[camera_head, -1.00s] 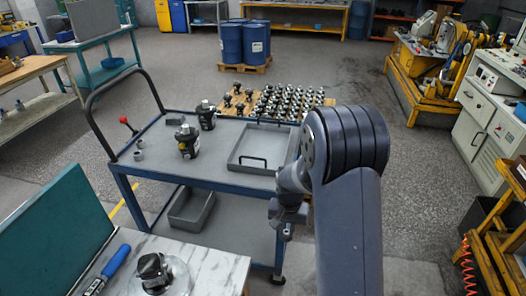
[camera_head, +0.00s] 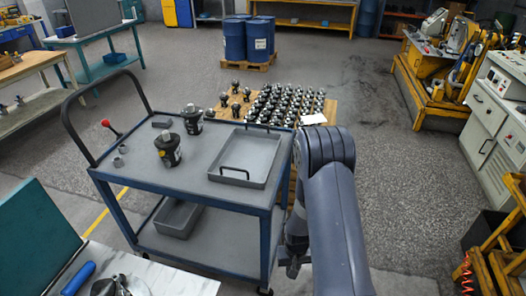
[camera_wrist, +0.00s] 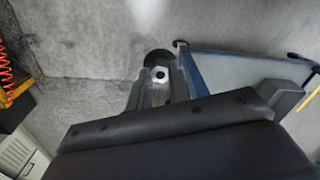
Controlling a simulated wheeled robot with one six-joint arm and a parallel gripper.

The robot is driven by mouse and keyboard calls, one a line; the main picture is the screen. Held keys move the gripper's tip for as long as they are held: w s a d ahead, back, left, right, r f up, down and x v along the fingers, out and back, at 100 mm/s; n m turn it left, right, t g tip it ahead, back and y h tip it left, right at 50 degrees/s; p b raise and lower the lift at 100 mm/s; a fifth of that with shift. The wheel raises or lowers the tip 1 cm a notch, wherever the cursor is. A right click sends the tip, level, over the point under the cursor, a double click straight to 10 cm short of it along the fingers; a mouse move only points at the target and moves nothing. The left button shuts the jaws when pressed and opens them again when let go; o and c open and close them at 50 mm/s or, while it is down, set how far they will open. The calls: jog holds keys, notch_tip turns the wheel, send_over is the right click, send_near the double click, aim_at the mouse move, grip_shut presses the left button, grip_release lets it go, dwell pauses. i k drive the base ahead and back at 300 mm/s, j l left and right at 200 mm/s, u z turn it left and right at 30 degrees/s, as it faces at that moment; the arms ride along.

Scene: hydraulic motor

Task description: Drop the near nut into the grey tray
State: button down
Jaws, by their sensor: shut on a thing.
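The grey tray (camera_head: 257,152) lies on the right part of the blue cart's top and looks empty. Its dark handle shows at the front. My gripper (camera_head: 292,268) hangs beside the cart's right side, below the level of its top, partly hidden by my arm. In the wrist view my gripper (camera_wrist: 158,88) is shut on a light hex nut (camera_wrist: 160,73) with a dark hole, apart from the cart. Two small grey nuts or rings (camera_head: 118,162) lie at the left of the cart top.
The cart (camera_head: 190,177) carries two dark motors (camera_head: 168,150) left of the tray. A grey bin (camera_head: 180,217) sits on its lower shelf. A light bench (camera_head: 165,275) is at the front left. A pallet of parts (camera_head: 275,105) stands behind the cart. Open floor lies to the right.

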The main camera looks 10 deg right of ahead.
aim_at(251, 158)
jog(key=i+l, duration=0.2)
jog(key=l, duration=0.2)
jog(key=i+l, duration=0.2)
jog(key=l, duration=0.2)
jog(key=i+l, duration=0.2)
jog(key=l, duration=0.15)
jog(key=i+l, duration=0.2)
jog(key=l, duration=0.2)
jog(key=i+l, duration=0.2)
jog(key=l, duration=0.2)
jog(key=i+l+u, duration=0.1)
jog(key=u, duration=0.35)
jog(key=l+u, duration=0.25)
jog(key=u, duration=0.15)
jog(key=l+u, duration=0.2)
jog(key=u, duration=0.25)
